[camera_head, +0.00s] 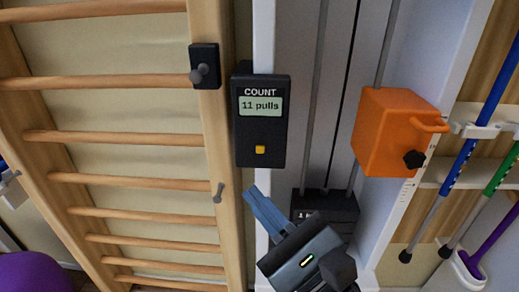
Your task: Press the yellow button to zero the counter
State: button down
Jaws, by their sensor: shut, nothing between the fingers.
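The yellow button (260,149) is a small square on the lower part of a black counter box (244,121). The counter's pale screen (261,106) reads "11 pulls" under the word "COUNT". The counter is fixed upright beside the wooden ladder's right post. My gripper (254,194) shows below the counter, its blue fingers shut and empty, pointing up and to the left. In the picture the fingertips are a short way below the button, apart from it. How far they are from the wall in depth I cannot tell.
Wooden wall bars (130,134) fill the left side, with a black knob mount (204,66) on the post. An orange box (392,132) with a black knob sits right of the counter. Coloured poles (478,135) hang at far right. A purple ball (35,272) lies lower left.

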aim_at(260, 149)
jog(key=shift+w+d+b, duration=0.15)
jog(key=shift+w+b, duration=0.8)
jog(key=shift+w, duration=3.4)
jog(key=shift+w, duration=0.1)
jog(key=shift+w, duration=0.3)
jog(key=shift+w, duration=0.45)
jog(key=shift+s+p, duration=0.3)
jog(key=shift+s, duration=0.55)
